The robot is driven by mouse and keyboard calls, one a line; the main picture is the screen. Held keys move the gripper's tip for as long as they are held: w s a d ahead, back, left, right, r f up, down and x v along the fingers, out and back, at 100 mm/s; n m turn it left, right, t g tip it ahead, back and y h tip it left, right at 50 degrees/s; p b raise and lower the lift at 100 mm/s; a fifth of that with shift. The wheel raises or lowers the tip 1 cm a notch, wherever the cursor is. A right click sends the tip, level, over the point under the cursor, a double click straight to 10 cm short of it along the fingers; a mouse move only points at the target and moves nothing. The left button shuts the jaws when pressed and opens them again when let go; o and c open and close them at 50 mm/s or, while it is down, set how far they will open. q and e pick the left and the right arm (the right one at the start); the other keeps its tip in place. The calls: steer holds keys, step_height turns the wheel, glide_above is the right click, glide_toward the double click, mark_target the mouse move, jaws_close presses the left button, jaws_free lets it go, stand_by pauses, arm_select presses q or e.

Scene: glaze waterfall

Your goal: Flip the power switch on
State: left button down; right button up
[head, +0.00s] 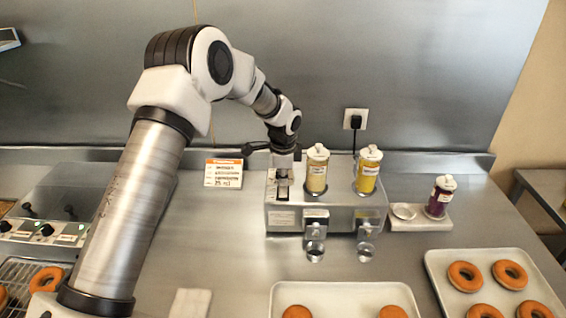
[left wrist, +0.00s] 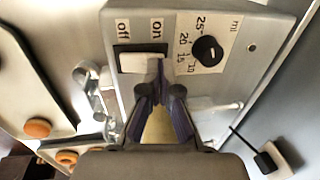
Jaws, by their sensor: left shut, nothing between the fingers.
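The power switch (left wrist: 133,63) is a white rocker in a black frame on the dispenser's grey panel, between the labels "off" and "on" in the left wrist view. My left gripper (left wrist: 160,90) is shut and empty. Its fingertips are at the switch's lower edge, on the "on" side; I cannot tell whether they touch it. In the head view my left gripper (head: 283,188) points down at the left end of the metal dispenser (head: 340,219) and hides the switch. Which way the rocker is tilted is unclear. My right gripper is not in view.
A black dial (left wrist: 208,50) marked in ml is beside the switch. A cream jar (head: 317,172) and a yellow jar (head: 367,172) stand on the dispenser. A purple jar (head: 439,197) stands to the right. Doughnut trays (head: 437,272) are at the front; an order card (head: 223,173) stands behind left.

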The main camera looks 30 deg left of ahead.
arm_select(q)
steer(key=shift+f, duration=0.15)
steer(key=shift+s, duration=0.25)
steer(key=shift+w+f, duration=0.3)
steer(key=shift+s+r, duration=0.1)
steer(key=shift+s+d+r+p, duration=0.2)
steer(key=shift+s+d+p, duration=0.15)
steer(key=shift+s, duration=0.25)
